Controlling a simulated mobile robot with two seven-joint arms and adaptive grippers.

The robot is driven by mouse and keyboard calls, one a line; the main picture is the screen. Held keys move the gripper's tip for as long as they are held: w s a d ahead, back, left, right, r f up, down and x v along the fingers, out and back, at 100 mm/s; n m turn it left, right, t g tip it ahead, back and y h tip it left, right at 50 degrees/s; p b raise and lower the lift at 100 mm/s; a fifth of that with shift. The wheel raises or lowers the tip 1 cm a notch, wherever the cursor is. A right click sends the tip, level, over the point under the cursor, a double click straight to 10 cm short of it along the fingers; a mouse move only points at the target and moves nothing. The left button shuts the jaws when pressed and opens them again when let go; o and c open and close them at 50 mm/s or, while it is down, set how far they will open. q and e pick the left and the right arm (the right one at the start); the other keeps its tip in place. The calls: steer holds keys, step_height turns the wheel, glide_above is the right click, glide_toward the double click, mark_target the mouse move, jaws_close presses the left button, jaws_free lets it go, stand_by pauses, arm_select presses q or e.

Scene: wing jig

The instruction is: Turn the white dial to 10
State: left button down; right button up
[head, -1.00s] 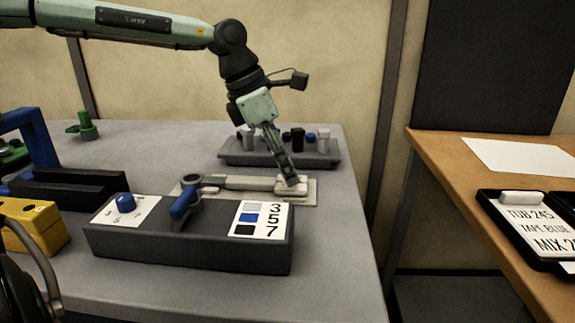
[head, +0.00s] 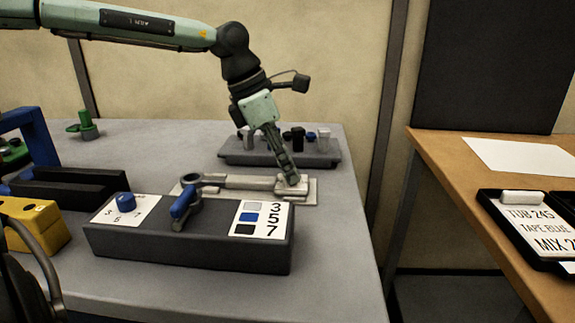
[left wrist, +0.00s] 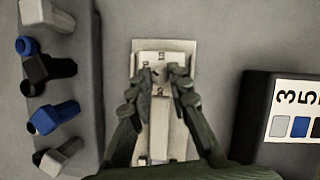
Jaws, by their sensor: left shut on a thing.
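The white dial (left wrist: 159,76) sits on the far end of a pale plate (left wrist: 187,48) with small dark marks around it. Only part of the dial shows between the fingers, and its reading is too small to make out. My left gripper (left wrist: 159,88) points down at it, with a finger on each side, shut on it. In the head view my left gripper (head: 292,180) is at the right end of the pale fixture (head: 310,190), and its fingers hide most of the dial.
A dark box (head: 190,245) with a blue knob (head: 125,202), a blue-handled lever (head: 185,204) and a 3-5-7 colour card (head: 261,219) stands in front. A grey rack (head: 235,155) with several pegs stands behind. A wooden table (head: 450,165) is at right.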

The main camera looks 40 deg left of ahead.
arm_select(q)
steer(key=m, duration=0.3)
steer(key=shift+w+a+g+h, duration=0.1)
steer(key=shift+g+h, duration=0.3)
steer(key=shift+f+m+g, duration=0.1)
steer(key=shift+m+g, duration=0.3)
steer(key=shift+m, duration=0.5)
steer(key=m+g, duration=0.1)
steer(key=m, duration=0.2)
steer(key=shift+w+b, duration=0.2)
steer(key=shift+b, duration=0.1)
steer(key=m+g, duration=0.1)
steer(key=m, duration=0.1)
steer(key=shift+m, duration=0.3)
steer(key=shift+w+m+g, duration=0.1)
steer(key=shift+m+g, duration=0.2)
steer(key=shift+m, duration=0.4)
arm_select(e)
steer(key=shift+w+d+r, duration=0.1)
steer(key=shift+w+r, duration=0.05)
steer(key=shift+r, duration=0.45)
steer(key=shift+w+r, duration=0.15)
steer(key=shift+r, duration=0.4)
arm_select(q)
steer(key=c, duration=1.4)
jaws_free()
